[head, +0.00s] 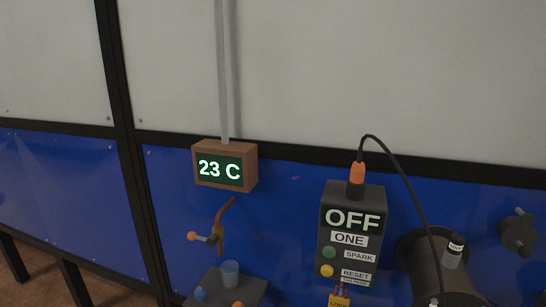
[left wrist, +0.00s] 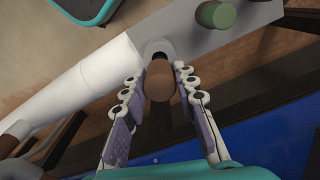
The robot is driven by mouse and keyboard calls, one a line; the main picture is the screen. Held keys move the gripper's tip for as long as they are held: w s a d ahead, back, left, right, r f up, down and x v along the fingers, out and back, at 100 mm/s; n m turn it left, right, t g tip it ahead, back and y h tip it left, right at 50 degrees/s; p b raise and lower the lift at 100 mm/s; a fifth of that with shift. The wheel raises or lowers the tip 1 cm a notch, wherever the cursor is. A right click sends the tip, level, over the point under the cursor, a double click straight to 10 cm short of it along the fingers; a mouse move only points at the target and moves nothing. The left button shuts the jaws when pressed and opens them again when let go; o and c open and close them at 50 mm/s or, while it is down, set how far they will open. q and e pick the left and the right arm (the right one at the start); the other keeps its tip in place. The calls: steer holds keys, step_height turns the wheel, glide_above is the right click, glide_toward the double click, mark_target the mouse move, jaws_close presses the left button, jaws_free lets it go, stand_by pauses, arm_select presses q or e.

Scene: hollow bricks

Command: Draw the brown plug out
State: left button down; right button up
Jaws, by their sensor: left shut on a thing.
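The brown plug (left wrist: 160,82) is in the left wrist view, a rounded brown piece between the fingertips of my left gripper (left wrist: 160,86). The gripper is shut on it from both sides. Just beyond the plug is a round hole with a pale rim (left wrist: 157,50) in a grey block (left wrist: 190,35). The plug's far end overlaps the hole's edge, and I cannot tell how deep it sits. The head view does not show the plug clearly. My right gripper is in neither view.
A green knob (left wrist: 216,15) stands on the grey block near the hole. A white pipe (left wrist: 75,95) runs to the left. The head view shows a 23 C display (head: 222,168), a dark control box (head: 350,235) reading OFF, an orange-brown tap (head: 218,235) and a cup (head: 229,272).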

arm_select(q)
steer(key=shift+r+p, duration=1.65)
steer(key=shift+r, duration=0.9)
steer(key=shift+s, duration=0.1)
steer(key=s+r, duration=0.2)
steer(key=s, duration=0.4)
